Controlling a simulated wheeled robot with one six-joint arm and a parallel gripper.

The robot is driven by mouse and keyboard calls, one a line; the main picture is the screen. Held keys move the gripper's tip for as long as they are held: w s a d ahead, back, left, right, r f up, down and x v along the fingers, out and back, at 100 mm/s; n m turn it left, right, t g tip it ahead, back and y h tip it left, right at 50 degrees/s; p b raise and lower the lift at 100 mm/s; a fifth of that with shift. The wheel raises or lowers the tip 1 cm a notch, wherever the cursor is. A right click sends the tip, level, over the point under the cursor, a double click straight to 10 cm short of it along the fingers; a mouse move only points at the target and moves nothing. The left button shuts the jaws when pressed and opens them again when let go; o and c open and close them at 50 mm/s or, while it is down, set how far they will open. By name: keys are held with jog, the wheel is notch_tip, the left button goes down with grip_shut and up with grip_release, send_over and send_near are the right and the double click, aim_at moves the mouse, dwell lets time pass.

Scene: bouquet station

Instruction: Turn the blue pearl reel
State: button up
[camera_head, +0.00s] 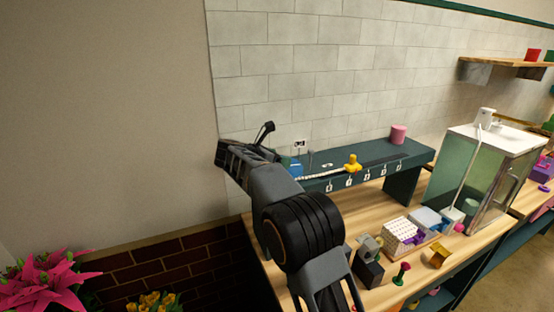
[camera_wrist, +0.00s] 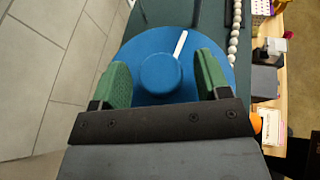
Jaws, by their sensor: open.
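The blue reel (camera_wrist: 145,46) fills the middle of the wrist view as a round disc with a raised round knob (camera_wrist: 160,76) at its centre. A white mark (camera_wrist: 180,43) runs from near the knob toward the upper right. My gripper (camera_wrist: 162,60) is open, its green fingers on either side of the knob with visible gaps. I cannot tell how far above the disc the fingertips are. In the head view a small blue part of the reel (camera_head: 292,167) shows behind my arm, which hides the rest. A string of white pearls (camera_wrist: 233,40) lies right of the reel.
The reel is on a dark green raised shelf (camera_head: 410,160) against the tiled wall. A yellow piece (camera_head: 352,163) and a pink cylinder (camera_head: 398,134) stand along it. Below, the wooden bench (camera_head: 385,212) holds a white bead tray (camera_head: 400,231) and a glass case (camera_head: 475,175).

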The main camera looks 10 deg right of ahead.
jog(key=b+v, duration=0.3)
jog(key=v, duration=1.1)
